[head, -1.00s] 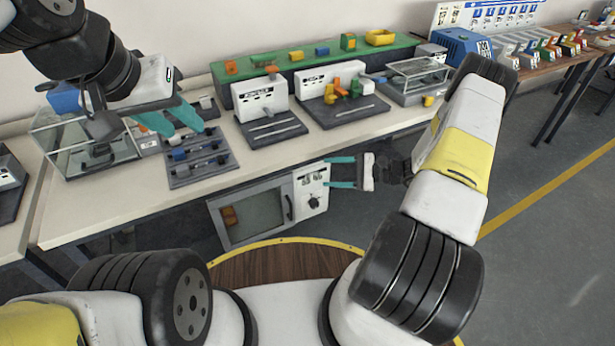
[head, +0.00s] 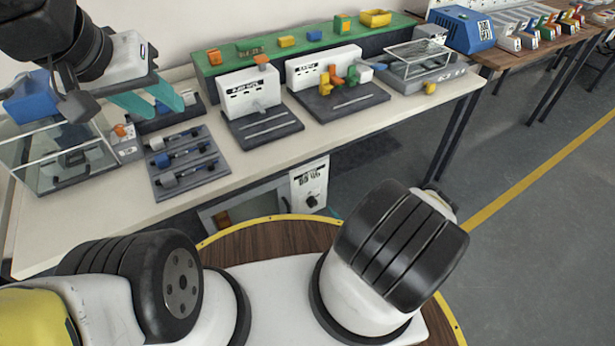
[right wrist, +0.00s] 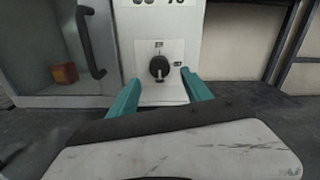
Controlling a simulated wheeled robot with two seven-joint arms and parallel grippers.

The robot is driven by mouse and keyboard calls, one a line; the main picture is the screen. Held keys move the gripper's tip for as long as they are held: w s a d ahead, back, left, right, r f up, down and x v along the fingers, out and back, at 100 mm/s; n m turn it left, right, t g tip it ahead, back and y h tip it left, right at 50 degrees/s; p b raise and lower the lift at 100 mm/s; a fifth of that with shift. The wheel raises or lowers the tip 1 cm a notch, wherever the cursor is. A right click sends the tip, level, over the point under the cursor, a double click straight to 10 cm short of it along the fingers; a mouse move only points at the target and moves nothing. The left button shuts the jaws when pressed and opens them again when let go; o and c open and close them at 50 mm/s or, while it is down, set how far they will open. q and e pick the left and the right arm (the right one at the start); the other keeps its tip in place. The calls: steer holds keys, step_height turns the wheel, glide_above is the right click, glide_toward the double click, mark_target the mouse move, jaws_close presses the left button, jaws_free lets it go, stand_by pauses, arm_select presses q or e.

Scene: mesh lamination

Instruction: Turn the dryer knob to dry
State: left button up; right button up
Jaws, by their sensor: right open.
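The dryer (head: 310,180) stands low under the bench, with a grey-framed glass door and a white control panel. Its black round knob (head: 312,201) is on that panel. In the right wrist view the knob (right wrist: 159,67) sits on a white plate with small marks above and to its right. My right gripper (right wrist: 160,95) is open, its teal fingers on either side below the knob; I see no contact. In the head view it is mostly hidden behind my right arm. My left gripper (head: 152,103) is open and empty above the bench at the left.
The bench (head: 110,222) edge overhangs the dryer. A dark rack with rollers (head: 187,160), a glass-sided box (head: 62,160) and white-backed machines (head: 250,92) stand on it. The dryer's door handle (right wrist: 90,42) is left of the panel. Open floor (head: 400,150) lies to the right.

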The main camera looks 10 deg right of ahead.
mark_target(314, 205)
steer(key=x, duration=0.6)
jaws_close()
